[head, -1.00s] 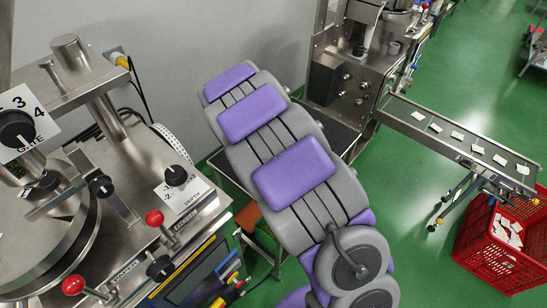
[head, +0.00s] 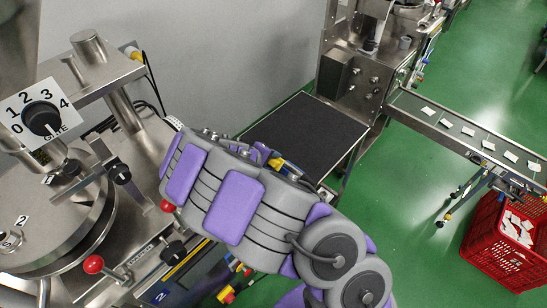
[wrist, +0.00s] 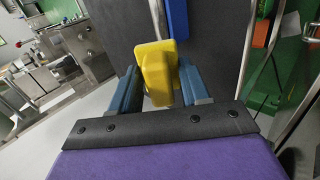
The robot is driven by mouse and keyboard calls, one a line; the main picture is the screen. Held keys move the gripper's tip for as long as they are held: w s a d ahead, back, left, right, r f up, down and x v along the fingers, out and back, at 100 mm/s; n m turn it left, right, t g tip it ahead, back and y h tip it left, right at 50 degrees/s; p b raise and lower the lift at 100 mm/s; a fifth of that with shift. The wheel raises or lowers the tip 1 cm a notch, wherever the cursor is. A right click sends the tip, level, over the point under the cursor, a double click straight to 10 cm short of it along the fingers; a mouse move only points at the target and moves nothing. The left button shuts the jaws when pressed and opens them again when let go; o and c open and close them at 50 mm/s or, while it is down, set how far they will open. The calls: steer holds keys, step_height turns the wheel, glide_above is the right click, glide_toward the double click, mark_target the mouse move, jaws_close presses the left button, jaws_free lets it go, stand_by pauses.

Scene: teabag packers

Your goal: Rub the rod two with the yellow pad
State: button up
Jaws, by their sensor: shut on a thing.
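The yellow pad (wrist: 158,72) is between the two blue fingers of my gripper (wrist: 161,84) in the wrist view, and the fingers are shut on it. In the head view my arm hides most of the gripper. A small yellow bit shows past the arm, over the black-topped table. I cannot tell which part is rod two. A metal bar (wrist: 158,18) rises just beyond the pad in the wrist view, and whether they touch is unclear.
A steel machine (head: 125,185) with a numbered dial (head: 42,117) and red knobs (head: 93,264) stands at left. The black-topped table (head: 305,135) is behind my arm. A conveyor (head: 470,135) with teabags and a red crate (head: 492,235) are at right. Green floor lies between.

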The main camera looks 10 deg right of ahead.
mark_target(276, 162)
steer(key=shift+w+a+f, duration=0.15)
steer(key=shift+a+f, duration=0.3)
steer(key=shift+a, duration=0.2)
steer(key=shift+w+f+b, duration=0.3)
steer(key=shift+f+b, duration=0.2)
steer(key=shift+b, duration=0.05)
steer(key=d, duration=0.1)
steer(key=w+d+f+b, duration=0.1)
steer(key=d+f, duration=0.1)
steer(key=shift+w+d+f+b, duration=0.25)
steer(key=shift+d+b, duration=0.1)
steer(key=shift+w+f, duration=0.1)
steer(key=shift+a, duration=0.45)
steer(key=shift+d, duration=0.45)
steer(key=shift+w+a+f+b, duration=0.1)
steer(key=shift+f+b, duration=0.15)
steer(key=shift+b, duration=0.1)
steer(key=shift+w+f, duration=0.1)
